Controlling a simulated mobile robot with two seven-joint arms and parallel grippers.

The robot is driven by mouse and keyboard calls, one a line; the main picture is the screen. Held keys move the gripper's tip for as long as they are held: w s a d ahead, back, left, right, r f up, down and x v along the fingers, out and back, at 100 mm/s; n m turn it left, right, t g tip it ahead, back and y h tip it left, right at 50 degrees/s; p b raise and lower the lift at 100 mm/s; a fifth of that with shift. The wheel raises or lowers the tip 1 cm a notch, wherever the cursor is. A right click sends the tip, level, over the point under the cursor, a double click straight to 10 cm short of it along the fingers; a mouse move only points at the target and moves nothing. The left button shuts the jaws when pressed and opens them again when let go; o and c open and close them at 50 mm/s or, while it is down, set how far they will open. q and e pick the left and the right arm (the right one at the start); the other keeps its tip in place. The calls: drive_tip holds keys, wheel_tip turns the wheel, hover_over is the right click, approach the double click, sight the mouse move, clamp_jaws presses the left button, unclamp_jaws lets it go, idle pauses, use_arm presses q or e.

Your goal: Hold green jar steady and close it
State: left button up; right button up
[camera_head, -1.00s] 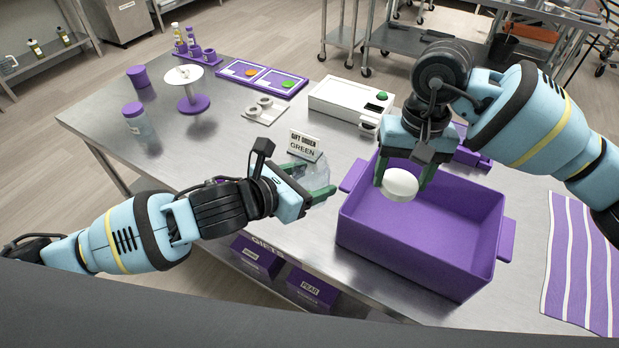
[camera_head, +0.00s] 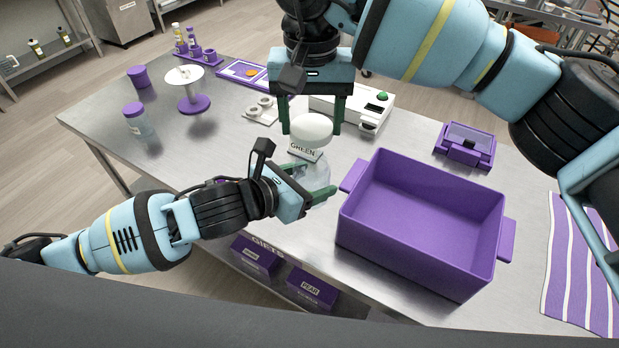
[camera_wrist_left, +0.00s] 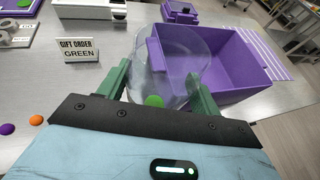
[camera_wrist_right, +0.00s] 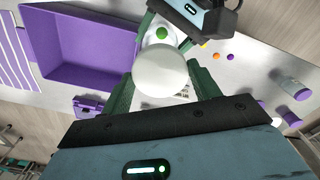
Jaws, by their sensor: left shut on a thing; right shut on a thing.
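A clear jar (camera_head: 317,176) stands on the steel table. My left gripper (camera_head: 311,180) is shut on it, with one green finger on each side. The left wrist view shows the jar (camera_wrist_left: 188,58) with a green gummy (camera_wrist_left: 154,101) inside and its mouth open. My right gripper (camera_head: 312,118) is shut on a round white lid (camera_head: 311,131) and holds it above the jar, apart from it. In the right wrist view the lid (camera_wrist_right: 160,72) hides part of the jar, and the green gummy (camera_wrist_right: 162,32) shows beyond it.
A card reading "GIFT ORDER GREEN" (camera_wrist_left: 78,49) stands beside the jar, partly hidden by the lid in the head view. An empty purple bin (camera_head: 365,240) is close on the right. A white device (camera_head: 375,104) with a green button is behind. Orange and purple gummies lie on the table.

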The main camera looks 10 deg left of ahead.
sight(311, 152)
drive_tip(key=shift+f, duration=2.05)
drive_tip(key=shift+f, duration=0.9)
drive_tip(key=shift+f, duration=0.55)
